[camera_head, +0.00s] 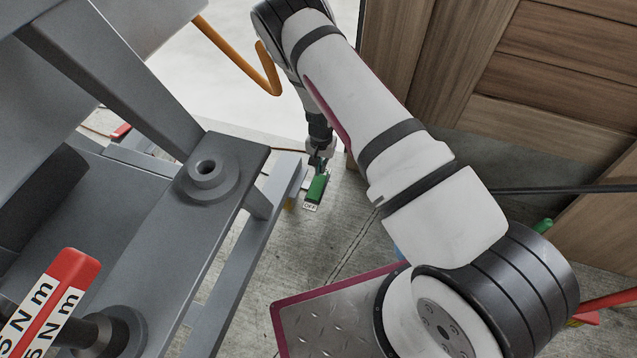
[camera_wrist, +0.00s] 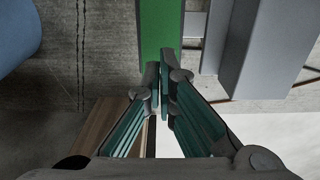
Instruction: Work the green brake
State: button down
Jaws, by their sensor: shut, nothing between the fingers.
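The green brake (camera_head: 316,189) is a short green bar low beside the grey frame, with a white "OFF" label (camera_head: 310,207) at its near end. In the wrist view the green brake (camera_wrist: 161,28) runs up from my fingertips to the top edge. My gripper (camera_head: 318,163) is at the far end of the brake. In the wrist view my gripper's (camera_wrist: 159,76) fingertips are together with nothing between them, overlapping the brake's end. I cannot tell whether they touch it. The brake's far end is partly hidden by my gripper.
A grey metal frame (camera_head: 225,165) fills the left, with a red "5 N m" labelled part (camera_head: 75,268) in front. Wooden crates (camera_head: 560,60) stand at the right. An orange hose (camera_head: 235,55) hangs behind. A blue object (camera_wrist: 15,35) is at the wrist view's left. Concrete floor lies right of the brake.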

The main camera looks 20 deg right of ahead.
aim_at(321, 176)
jog(key=shift+f+b, duration=1.3)
jog(key=shift+f, duration=0.25)
dwell(1.4)
jog(key=shift+r, duration=0.1)
jog(key=shift+r+p, duration=2.2)
jog(key=shift+r, duration=1.25)
